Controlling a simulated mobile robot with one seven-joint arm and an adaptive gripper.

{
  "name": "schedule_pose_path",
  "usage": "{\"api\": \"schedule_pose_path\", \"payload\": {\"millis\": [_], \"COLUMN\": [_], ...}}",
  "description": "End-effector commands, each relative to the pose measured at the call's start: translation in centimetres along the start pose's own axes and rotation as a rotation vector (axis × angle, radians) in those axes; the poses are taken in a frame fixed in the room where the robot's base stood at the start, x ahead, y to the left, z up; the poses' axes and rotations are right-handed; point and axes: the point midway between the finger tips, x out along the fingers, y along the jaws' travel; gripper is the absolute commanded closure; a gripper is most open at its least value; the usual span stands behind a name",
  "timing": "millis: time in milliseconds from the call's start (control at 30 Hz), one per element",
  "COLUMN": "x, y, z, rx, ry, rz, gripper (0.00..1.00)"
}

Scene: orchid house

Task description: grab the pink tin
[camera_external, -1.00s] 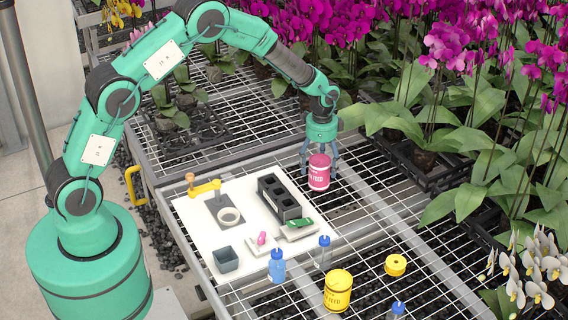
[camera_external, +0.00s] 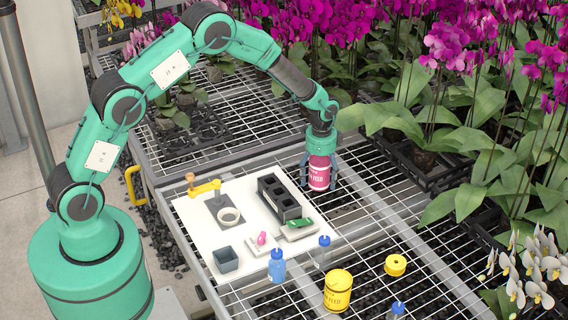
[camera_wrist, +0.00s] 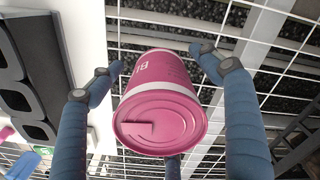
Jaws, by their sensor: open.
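The pink tin (camera_external: 319,174) stands on the wire bench, just right of the white board, with white lettering on its side. In the wrist view the pink tin (camera_wrist: 160,112) shows its lid and lettered side between my fingers. My gripper (camera_external: 319,178) is over the tin from above, with its blue fingers around the tin's sides. In the wrist view my gripper (camera_wrist: 158,80) is open, with fingers left and right of the tin and a third finger partly seen at the bottom. Gaps show between the side fingers and the tin.
A black pot tray (camera_external: 279,198) stands on the white board (camera_external: 197,238) left of the tin. A yellow tin (camera_external: 338,291), a yellow lid (camera_external: 396,264) and blue-capped bottles (camera_external: 277,267) are nearer the front. Orchid leaves (camera_external: 405,115) hang at the right.

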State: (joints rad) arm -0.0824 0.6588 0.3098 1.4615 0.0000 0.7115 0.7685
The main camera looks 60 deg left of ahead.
Motion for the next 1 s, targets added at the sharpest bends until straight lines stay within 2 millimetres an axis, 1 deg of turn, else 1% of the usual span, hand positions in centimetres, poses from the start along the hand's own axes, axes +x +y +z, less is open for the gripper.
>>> {"api": "schedule_pose_path", "payload": {"millis": [233,267,300,367,400,533,567,833,1000], "x": [0.0,0.0,0.0,0.0,0.0,0.0,-0.1,-0.2,-1.4], "y": [0.0,0.0,0.0,0.0,0.0,0.0,0.0,0.0,-0.1], "z": [0.0,0.0,0.0,0.0,0.0,0.0,0.0,0.0,-0.1], "rx": [0.0,0.0,0.0,0.0,0.0,0.0,0.0,0.0,0.0], "ry": [0.0,0.0,0.0,0.0,0.0,0.0,0.001,0.001,0.002], "rz": [0.0,0.0,0.0,0.0,0.0,0.0,-0.001,-0.001,-0.002], "gripper": [0.22,0.27,0.34,0.46,0.54,0.8,0.82,0.82,0.82]}}
